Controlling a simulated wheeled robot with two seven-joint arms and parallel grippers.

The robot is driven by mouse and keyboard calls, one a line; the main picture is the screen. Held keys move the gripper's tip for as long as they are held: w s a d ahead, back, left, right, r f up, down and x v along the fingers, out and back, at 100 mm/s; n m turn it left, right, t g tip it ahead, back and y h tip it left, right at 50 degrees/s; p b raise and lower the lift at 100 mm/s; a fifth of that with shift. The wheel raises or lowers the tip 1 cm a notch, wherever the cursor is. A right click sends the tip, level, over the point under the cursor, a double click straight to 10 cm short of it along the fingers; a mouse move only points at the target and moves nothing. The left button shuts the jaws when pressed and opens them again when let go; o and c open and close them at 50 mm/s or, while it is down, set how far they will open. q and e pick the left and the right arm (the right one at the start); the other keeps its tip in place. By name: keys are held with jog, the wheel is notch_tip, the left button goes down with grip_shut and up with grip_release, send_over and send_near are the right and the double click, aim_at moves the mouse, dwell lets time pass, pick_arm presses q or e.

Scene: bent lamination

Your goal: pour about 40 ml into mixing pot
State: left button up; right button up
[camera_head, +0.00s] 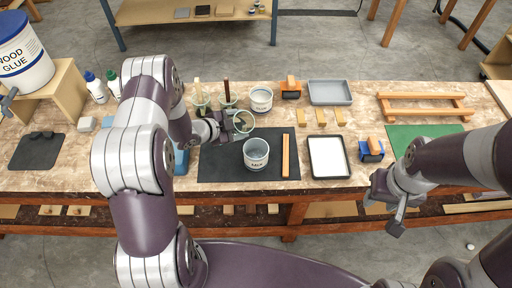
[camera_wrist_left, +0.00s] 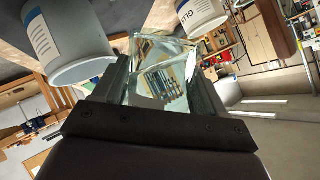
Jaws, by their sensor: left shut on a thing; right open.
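My left gripper (camera_head: 222,126) is shut on a clear glass cup (camera_head: 243,121), which also shows between the dark fingers in the left wrist view (camera_wrist_left: 160,72). The cup is held behind and slightly left of a pale grey pot (camera_head: 256,155) with a label, apparently the mixing pot, standing upright on the dark mat (camera_head: 222,165). I cannot tell how much liquid the cup holds. A second labelled pot (camera_head: 261,100) stands further back; a pot marked glue (camera_wrist_left: 202,12) shows in the wrist view. My right gripper (camera_head: 387,213) is open and empty near the bench's front edge.
A wood glue bucket (camera_head: 22,58) sits on a wooden stand at the left. A wooden strip (camera_head: 286,155) and white-lined tray (camera_head: 328,157) lie right of the pot. Jars (camera_head: 200,102) stand behind my left gripper. A grey tray (camera_head: 330,93) and green mat (camera_head: 420,135) are further right.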

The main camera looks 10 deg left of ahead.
pick_arm(q)
jog(key=shift+w+a+f+n+h, duration=0.2)
jog(key=shift+a+f+n+h, duration=0.1)
jog(key=shift+a, duration=0.1)
jog(key=f, duration=0.1)
jog(key=f+b, duration=0.1)
jog(key=a+f+n+h+b, duration=0.1)
jog(key=shift+w+a+g, duration=0.1)
jog(key=shift+w+g, duration=0.25)
jog(key=shift+g, duration=0.05)
jog(key=r, duration=0.1)
jog(key=r+h+p, duration=0.1)
jog(key=a+r+n+p, duration=0.1)
jog(key=shift+w+r, duration=0.15)
jog(key=shift+w, duration=0.25)
jog(key=shift+a+n+g+h, duration=0.15)
jog(key=shift+n+g+h, duration=0.15)
jog(key=shift+n+h, duration=0.1)
jog(key=shift+a+r+n+h, duration=0.2)
jog(key=shift+r+n+h, duration=0.1)
jog(key=shift+r, duration=0.15)
jog(key=shift+w+a, duration=0.1)
jog(key=shift+w, duration=0.05)
jog(key=shift+b, duration=0.35)
dwell(0.4)
